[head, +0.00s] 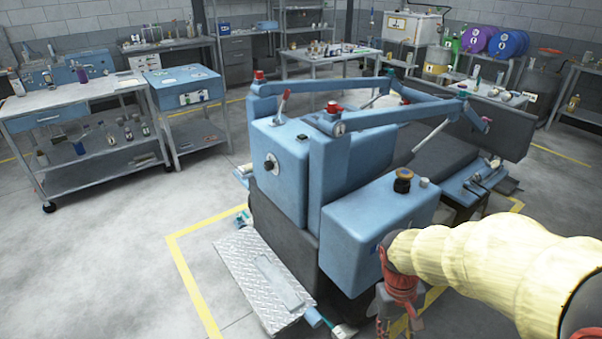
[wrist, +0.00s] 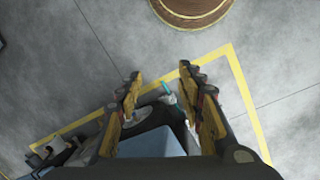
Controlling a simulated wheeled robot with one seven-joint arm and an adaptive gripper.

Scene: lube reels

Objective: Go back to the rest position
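My arm, in a pale yellow ribbed cover, reaches in from the right of the head view. My gripper (head: 388,325) hangs down at the arm's end beside the front right of the blue machine (head: 365,225), partly cut off by the lower edge. In the wrist view my gripper (wrist: 160,80) has its two yellow and dark fingers well apart, with nothing held between them. A small teal item (wrist: 168,90) shows beyond the gap, below the fingers. The machine's blue housing (wrist: 150,143) lies under the gripper, partly hidden by it.
Yellow floor lines (head: 190,285) surround the machine, with a tread plate (head: 262,280) at its front. A round brown object (wrist: 195,10) stands on the floor outside the line. A steel bench (head: 75,97) and a blue cabinet (head: 185,88) stand left. The left foreground floor is clear.

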